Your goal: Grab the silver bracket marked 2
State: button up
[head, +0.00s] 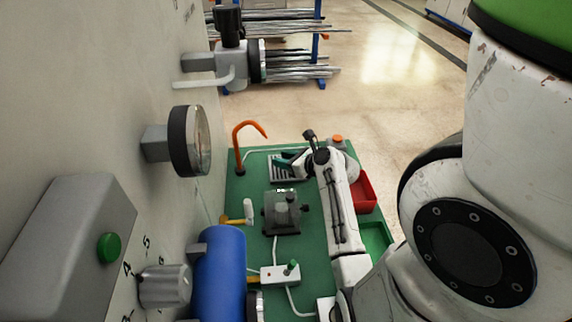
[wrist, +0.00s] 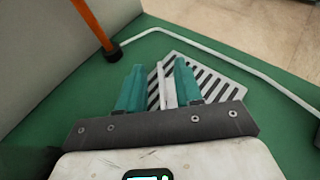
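My gripper (wrist: 157,80) has two teal fingers that stand apart. In the head view, my gripper (head: 283,162) is low over a grey slotted plate (head: 287,176) at the far end of the green table. A pale silver upright piece (wrist: 166,90) stands between the fingers in the wrist view, close to the right finger, with a gap on its left. I cannot tell whether it is the bracket or whether the fingers touch it. I can read no 2 on any bracket. The slotted plate (wrist: 212,78) lies just beyond and beneath the fingers.
An orange hooked post (head: 238,145) stands left of the plate. A white cable (wrist: 245,68) runs around it. A grey fixture (head: 282,212), a white switch box (head: 280,275) and a red bin (head: 366,192) are on the green table (head: 252,170). A wall stands at left.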

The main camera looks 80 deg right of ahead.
grip_shut()
jog(key=shift+r, duration=0.1)
dwell(0.6)
